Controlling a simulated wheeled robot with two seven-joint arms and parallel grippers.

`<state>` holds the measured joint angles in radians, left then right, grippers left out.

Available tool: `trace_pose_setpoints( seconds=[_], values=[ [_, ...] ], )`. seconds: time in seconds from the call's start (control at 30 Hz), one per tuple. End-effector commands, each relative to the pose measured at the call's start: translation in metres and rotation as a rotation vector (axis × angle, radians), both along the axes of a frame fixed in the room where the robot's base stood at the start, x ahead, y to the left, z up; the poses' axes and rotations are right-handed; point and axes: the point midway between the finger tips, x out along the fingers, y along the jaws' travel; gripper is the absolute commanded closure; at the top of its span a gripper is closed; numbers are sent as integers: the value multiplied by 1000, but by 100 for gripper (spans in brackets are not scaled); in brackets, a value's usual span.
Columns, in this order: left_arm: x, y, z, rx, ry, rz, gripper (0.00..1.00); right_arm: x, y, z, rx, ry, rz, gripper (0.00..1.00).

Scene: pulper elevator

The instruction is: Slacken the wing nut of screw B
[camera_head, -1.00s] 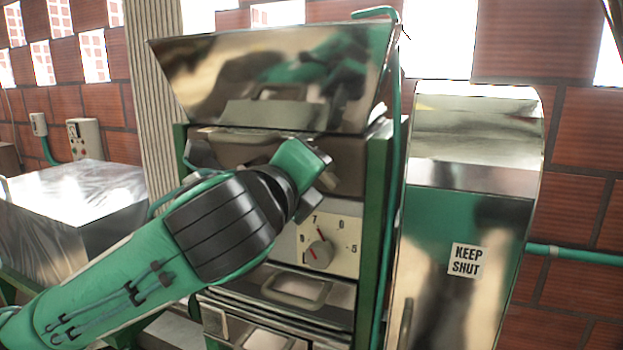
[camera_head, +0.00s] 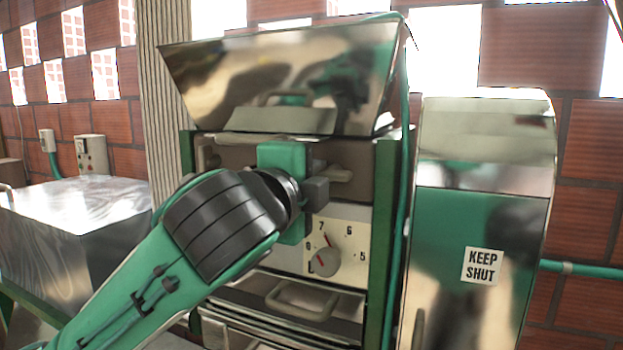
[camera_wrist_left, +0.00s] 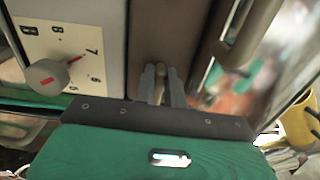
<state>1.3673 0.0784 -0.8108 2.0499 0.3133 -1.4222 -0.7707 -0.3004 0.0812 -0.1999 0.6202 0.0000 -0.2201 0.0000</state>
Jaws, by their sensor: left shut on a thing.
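The gripper body hides most of that spot in the head view. My right gripper is not in view.
The dial (camera_head: 323,262) with its red pointer is just below the gripper. A steel hopper (camera_head: 280,75) overhangs above. A steel guard marked KEEP SHUT (camera_head: 482,265) stands to the right. A drawer handle (camera_head: 300,298) is below.

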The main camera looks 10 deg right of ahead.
Motion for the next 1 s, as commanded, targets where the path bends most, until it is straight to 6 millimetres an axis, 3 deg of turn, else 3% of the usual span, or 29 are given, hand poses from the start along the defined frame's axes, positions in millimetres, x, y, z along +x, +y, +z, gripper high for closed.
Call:
trace_pose_setpoints(
  seconds=[0.47,0.5,0.6,1.0],
  values=[
    [-2,-3,-5,-2,13,-8,100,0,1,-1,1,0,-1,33],
    [-2,-3,-5,-1,13,-8,82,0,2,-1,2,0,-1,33],
    [-2,-3,-4,-4,11,-7,64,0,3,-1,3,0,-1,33],
    [-8,4,-3,-8,6,-4,64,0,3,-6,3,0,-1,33]
  ],
)
